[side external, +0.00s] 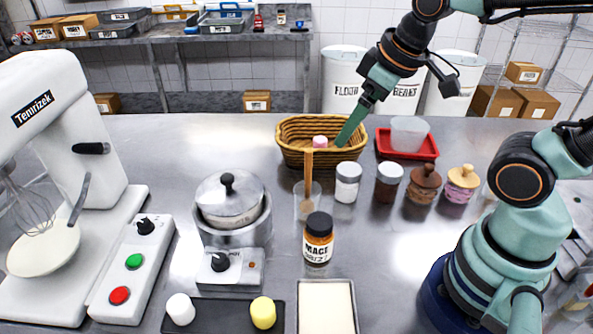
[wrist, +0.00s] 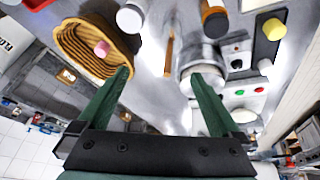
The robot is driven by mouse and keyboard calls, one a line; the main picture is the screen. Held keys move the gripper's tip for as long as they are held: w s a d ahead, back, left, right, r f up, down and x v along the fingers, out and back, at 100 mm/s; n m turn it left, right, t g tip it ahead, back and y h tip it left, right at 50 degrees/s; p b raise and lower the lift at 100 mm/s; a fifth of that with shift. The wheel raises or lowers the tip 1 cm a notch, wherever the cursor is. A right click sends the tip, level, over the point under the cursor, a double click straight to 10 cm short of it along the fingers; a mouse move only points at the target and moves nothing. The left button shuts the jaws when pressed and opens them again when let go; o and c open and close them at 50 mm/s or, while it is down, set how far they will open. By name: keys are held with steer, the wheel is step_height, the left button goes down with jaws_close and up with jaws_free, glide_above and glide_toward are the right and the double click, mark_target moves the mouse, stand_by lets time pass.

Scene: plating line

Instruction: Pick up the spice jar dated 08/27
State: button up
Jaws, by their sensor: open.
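A spice jar (side external: 318,240) with a black lid and orange contents stands upright on the steel counter. Its label reads MACE, with a small date beneath that I cannot read surely. It also shows at the top of the wrist view (wrist: 214,20). Two more jars stand behind it: a white-lidded pale jar (side external: 347,183) and a white-lidded dark brown jar (side external: 388,184); no date on them is readable. My gripper (side external: 346,138) is by the wicker basket, behind and above the jars. In the wrist view its two green fingers (wrist: 160,75) are apart with nothing between them.
The wicker basket (side external: 290,150) holds a pink item. A wooden spoon (side external: 309,180) stands in a clear glass near the MACE jar. A pot (side external: 230,198) on a burner is left, a cream-filled tray (side external: 326,308) in front. A red tray (side external: 428,151) and two stoppered jars are right.

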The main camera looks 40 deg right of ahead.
mark_target(322, 223)
steer(key=a+f+n+g, duration=0.1)
steer(key=a+f+n, duration=0.2)
steer(key=n, duration=0.2)
steer(key=s+a+f+n+g, duration=0.1)
steer(key=a+f+n+g, duration=0.1)
steer(key=n, duration=0.3)
steer(key=a+f+n+g, duration=0.1)
steer(key=a+f+n, duration=0.3)
steer(key=n, duration=0.1)
steer(key=shift+s+a+g, duration=0.15)
steer(key=shift+s+g, duration=0.15)
steer(key=shift+s, duration=0.05)
steer(key=shift+s+a+f+n, duration=0.15)
steer(key=shift+a+f+n, duration=0.25)
steer(key=shift+n, duration=0.4)
step_height(322, 223, down, 6)
steer(key=shift+d+f, duration=0.15)
steer(key=shift+f, duration=0.05)
steer(key=shift+w+d+f, duration=0.1)
steer(key=shift+w+f, duration=0.1)
steer(key=shift+f, duration=1.15)
steer(key=shift+w+d+f, duration=0.1)
steer(key=shift+w+f, duration=0.05)
steer(key=shift+f, duration=1.2)
jaws_close()
